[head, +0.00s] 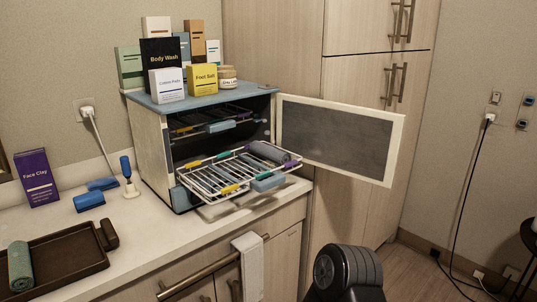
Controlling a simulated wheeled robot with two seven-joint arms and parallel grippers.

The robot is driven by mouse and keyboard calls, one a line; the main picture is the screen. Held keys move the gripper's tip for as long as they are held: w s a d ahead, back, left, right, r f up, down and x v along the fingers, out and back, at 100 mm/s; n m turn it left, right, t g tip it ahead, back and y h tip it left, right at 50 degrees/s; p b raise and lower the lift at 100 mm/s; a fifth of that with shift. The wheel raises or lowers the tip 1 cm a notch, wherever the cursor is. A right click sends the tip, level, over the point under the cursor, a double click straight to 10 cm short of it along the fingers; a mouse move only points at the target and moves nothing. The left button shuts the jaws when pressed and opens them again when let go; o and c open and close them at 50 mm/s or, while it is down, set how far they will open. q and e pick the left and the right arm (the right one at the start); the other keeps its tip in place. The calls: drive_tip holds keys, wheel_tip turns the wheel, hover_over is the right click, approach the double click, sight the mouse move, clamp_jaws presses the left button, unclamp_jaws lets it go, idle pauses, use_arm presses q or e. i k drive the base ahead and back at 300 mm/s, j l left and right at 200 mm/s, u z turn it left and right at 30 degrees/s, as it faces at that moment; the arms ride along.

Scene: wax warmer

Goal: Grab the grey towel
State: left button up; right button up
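A grey rolled towel (269,152) lies on the right rear part of a pulled-out wire rack (213,192). The rack extends from the open warmer cabinet (152,150), which has white sides and a blue top. The warmer's door (398,150), white-framed with a dark panel, stands swung open to the right. A light grey-white cloth (250,265) hangs over the bar on the counter front below. Neither of my grippers shows in the head view.
A dark tray (75,276) with a teal rolled towel (20,265) sits on the counter at left. Blue items and a purple Face Clay box (38,178) stand behind it. Boxes and a jar crowd the warmer's top. Tall cabinets stand behind the door.

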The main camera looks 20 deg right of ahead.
sight(274, 156)
drive_tip(key=i+l, duration=0.1)
drive_tip(key=l, duration=0.55)
drive_tip(key=i+l, duration=0.1)
drive_tip(key=l, duration=0.55)
drive_tip(key=i+l, duration=0.1)
drive_tip(key=l, duration=0.55)
drive_tip(key=i+l, duration=0.1)
drive_tip(key=l, duration=0.6)
drive_tip(key=i+l, duration=0.1)
drive_tip(key=l, duration=0.55)
drive_tip(key=i+l, duration=0.1)
drive_tip(key=l, duration=0.55)
